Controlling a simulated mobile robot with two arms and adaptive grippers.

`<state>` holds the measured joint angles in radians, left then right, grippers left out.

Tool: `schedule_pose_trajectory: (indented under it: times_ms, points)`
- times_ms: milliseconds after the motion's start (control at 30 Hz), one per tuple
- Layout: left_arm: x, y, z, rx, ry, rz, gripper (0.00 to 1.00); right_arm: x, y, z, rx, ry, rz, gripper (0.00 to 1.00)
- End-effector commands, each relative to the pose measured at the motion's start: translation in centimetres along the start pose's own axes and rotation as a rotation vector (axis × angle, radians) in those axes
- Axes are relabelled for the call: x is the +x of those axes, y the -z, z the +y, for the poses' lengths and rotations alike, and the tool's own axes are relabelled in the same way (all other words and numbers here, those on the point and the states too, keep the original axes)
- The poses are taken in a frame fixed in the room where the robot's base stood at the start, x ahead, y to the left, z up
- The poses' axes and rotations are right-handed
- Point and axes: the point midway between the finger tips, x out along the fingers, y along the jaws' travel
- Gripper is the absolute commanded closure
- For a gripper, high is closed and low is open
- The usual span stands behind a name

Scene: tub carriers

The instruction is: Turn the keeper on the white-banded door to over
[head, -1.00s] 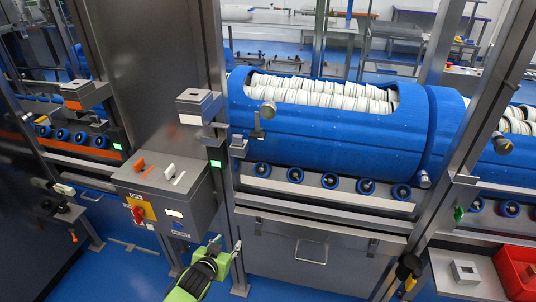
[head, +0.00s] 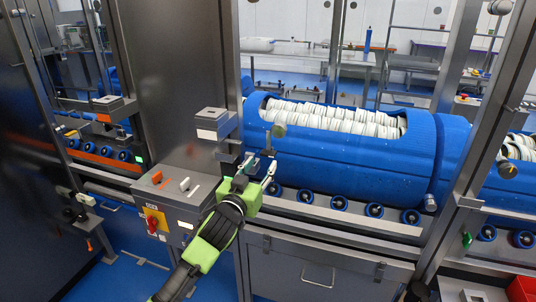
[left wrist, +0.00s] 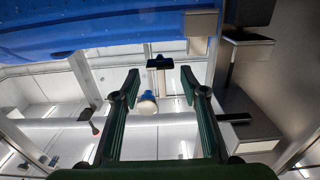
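The white-banded door is the clear guard front before the blue drum (head: 340,165); a white band (head: 207,134) marks the grey block on its left post. A keeper-like dark piece (head: 267,151) with a round grey-green knob (head: 279,131) sits right of that post. My left gripper (head: 262,167) is open just below this piece, its fingers apart on either side. In the left wrist view, both open fingers (left wrist: 158,88) frame a dark crosspiece on a pale stem (left wrist: 160,63). I cannot tell whether they touch it. My right gripper is not in view.
A grey control box (head: 180,205) with an orange lever, a white lever and a red switch (head: 152,222) stands below left. An orange-banded block (head: 106,118) marks the left bay. Steel posts flank the drum. A red bin (head: 522,290) is at lower right.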

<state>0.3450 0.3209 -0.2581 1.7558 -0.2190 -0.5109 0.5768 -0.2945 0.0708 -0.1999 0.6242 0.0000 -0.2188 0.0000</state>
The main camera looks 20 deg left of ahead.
Motion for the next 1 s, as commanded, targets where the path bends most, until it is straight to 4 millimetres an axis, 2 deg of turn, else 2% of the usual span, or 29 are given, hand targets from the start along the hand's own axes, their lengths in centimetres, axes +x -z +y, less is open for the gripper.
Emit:
schedule_pose_trajectory:
  times_ms: [200, 400, 600, 867, 900, 1000]
  points:
    - [3.7, 0.1, 0.0, -0.001, 0.000, -0.001, 0.60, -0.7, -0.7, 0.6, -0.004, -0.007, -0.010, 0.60]
    - [5.9, 0.0, 0.0, 0.001, 0.000, -0.002, 0.60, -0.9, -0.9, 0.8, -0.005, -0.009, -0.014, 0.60]
    - [6.8, -0.1, 0.1, 0.000, -0.001, -0.002, 0.60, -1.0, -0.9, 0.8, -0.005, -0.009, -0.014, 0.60]
    - [6.9, -0.1, 0.1, 0.000, -0.001, -0.001, 0.60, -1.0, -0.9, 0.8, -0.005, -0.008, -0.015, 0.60]
    - [6.8, -0.1, 0.1, 0.000, -0.001, -0.001, 0.65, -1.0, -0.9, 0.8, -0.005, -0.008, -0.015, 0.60]
    - [6.8, -0.1, 0.1, 0.000, -0.001, -0.001, 0.91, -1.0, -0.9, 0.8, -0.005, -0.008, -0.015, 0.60]
